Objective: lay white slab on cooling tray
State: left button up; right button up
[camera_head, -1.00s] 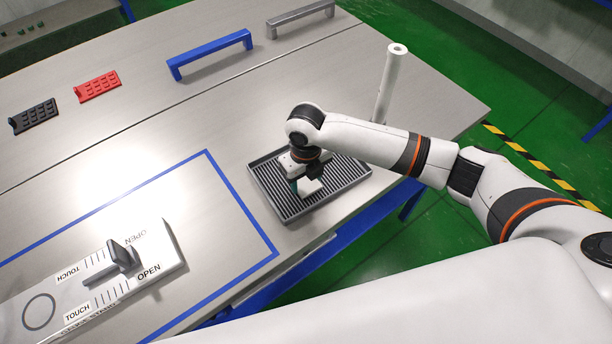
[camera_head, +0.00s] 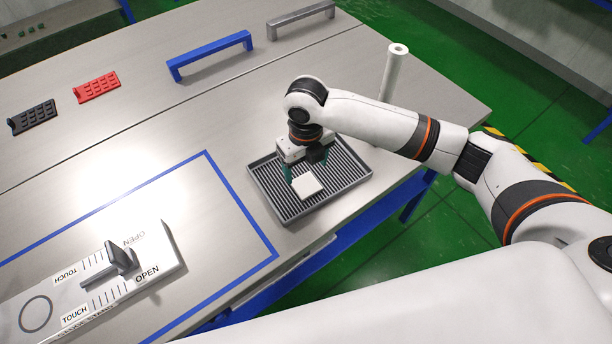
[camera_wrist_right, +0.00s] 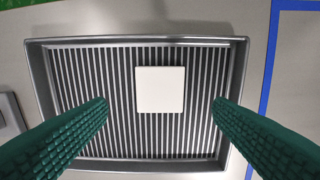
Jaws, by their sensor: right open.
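The white slab (camera_head: 307,185) lies flat on the ribbed floor of the grey cooling tray (camera_head: 291,216). In the right wrist view the slab (camera_wrist_right: 160,89) rests near the middle of the tray (camera_wrist_right: 239,70), inside its rim. My right gripper (camera_head: 303,175) is above the slab. Its green fingers stand wide apart on either side of the slab without touching it, and in the right wrist view the gripper (camera_wrist_right: 160,103) is open and empty. My left gripper is not in view.
A white upright post (camera_head: 389,75) stands behind the tray. A blue handle (camera_head: 210,55) and a grey handle (camera_head: 300,18) are at the back. A gauge board with a slider (camera_head: 120,257) lies at the left inside blue tape. Red (camera_head: 97,87) and black (camera_head: 33,117) racks lie far left.

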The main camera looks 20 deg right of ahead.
notch_tip(320, 180, up, 6)
jog(key=shift+r, duration=0.1)
dwell(0.5)
